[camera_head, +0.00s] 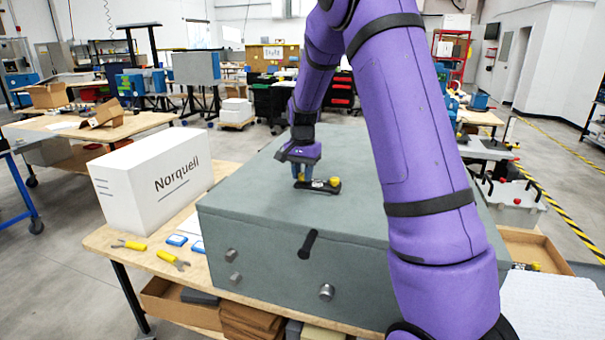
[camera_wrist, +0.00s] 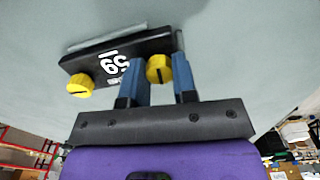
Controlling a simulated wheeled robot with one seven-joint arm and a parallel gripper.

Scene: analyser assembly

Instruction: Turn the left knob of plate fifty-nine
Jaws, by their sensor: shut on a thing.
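Plate fifty-nine (camera_head: 320,186) is a small black plate on top of the large grey analyser box (camera_head: 355,205). In the wrist view the plate (camera_wrist: 140,47) carries a white number 59 and two yellow knobs. My gripper (camera_head: 302,173) points down at the plate's left end in the head view. In the wrist view its blue fingers (camera_wrist: 159,78) are shut on one knob (camera_wrist: 158,69), the left one as the head view shows it. The other knob (camera_wrist: 80,85) is free; it also shows at the plate's right end in the head view (camera_head: 335,181).
A white box marked Norquell (camera_head: 155,182) stands on the wooden table (camera_head: 105,243) left of the analyser. Yellow-handled tools (camera_head: 172,260) lie in front of it. Knobs and a black handle (camera_head: 308,244) stick out of the analyser's front. The grey top around the plate is clear.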

